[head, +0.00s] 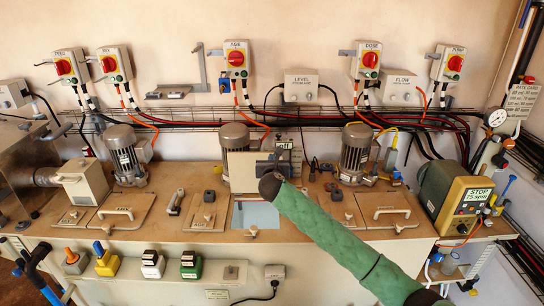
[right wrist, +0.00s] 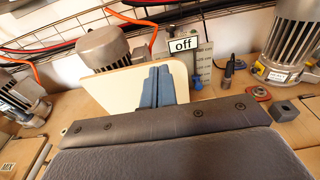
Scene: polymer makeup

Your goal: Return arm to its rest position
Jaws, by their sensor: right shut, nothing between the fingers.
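My right arm (head: 325,226), in a green sleeve, reaches in from the lower right of the head view, with its dark wrist end (head: 270,184) over the middle of the bench. In the right wrist view my right gripper (right wrist: 163,72) shows as two blue-grey fingers close together, shut and empty. A cream board (right wrist: 115,88) stands behind the fingers; it also shows in the head view (head: 246,170). I cannot tell whether the fingers touch it. My left gripper is not in view.
Motors (head: 125,160) stand along the back of the wooden bench (head: 320,232). An "off" sign (right wrist: 184,44) is right of the fingers. A green pump unit (head: 455,200) marked STOP stands at the right. Switch boxes (head: 237,60) and cables line the wall. Air in front of the bench looks clear.

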